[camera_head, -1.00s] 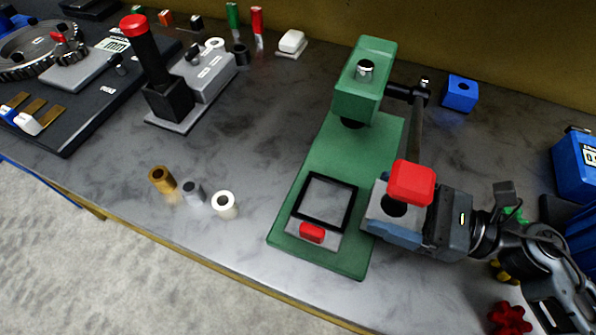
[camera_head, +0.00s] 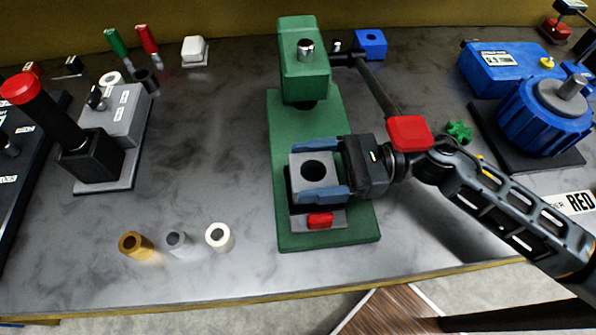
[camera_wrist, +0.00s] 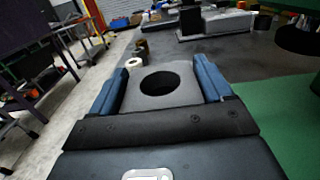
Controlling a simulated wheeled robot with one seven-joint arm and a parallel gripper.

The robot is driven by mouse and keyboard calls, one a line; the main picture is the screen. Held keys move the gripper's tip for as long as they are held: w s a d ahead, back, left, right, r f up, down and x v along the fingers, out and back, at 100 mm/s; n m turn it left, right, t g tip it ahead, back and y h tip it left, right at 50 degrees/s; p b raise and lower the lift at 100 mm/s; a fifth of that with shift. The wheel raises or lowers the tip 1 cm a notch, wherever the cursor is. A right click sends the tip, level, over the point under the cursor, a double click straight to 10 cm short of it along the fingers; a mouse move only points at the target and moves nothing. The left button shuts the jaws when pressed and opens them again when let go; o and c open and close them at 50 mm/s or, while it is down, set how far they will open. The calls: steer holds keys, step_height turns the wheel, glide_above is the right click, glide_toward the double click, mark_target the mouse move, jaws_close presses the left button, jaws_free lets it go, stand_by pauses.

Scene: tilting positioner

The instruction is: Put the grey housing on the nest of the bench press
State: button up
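The grey housing (camera_head: 299,184), a block with a round dark hole in its top, is held between the blue fingers of my gripper (camera_head: 320,172). In the wrist view the housing (camera_wrist: 160,100) sits between both blue fingers, upright. The green bench press (camera_head: 279,130) stands in the middle of the bench. The housing is over the nest (camera_head: 334,219) at the front of its base and hides most of it. A red clamp piece (camera_head: 320,220) shows at the nest's front edge. I cannot tell whether the housing touches the nest.
The press lever with its red knob (camera_head: 409,132) hangs close above my wrist. The press head (camera_head: 303,60) is behind my gripper. Brass, grey and white bushings (camera_head: 218,237) stand to the left. A blue block (camera_head: 370,43) lies behind right.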

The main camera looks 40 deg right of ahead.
steer(key=shift+d+f, duration=0.1)
steer(key=shift+f, duration=0.45)
steer(key=o, duration=1.6)
steer(key=shift+r, duration=0.15)
steer(key=shift+s, duration=0.1)
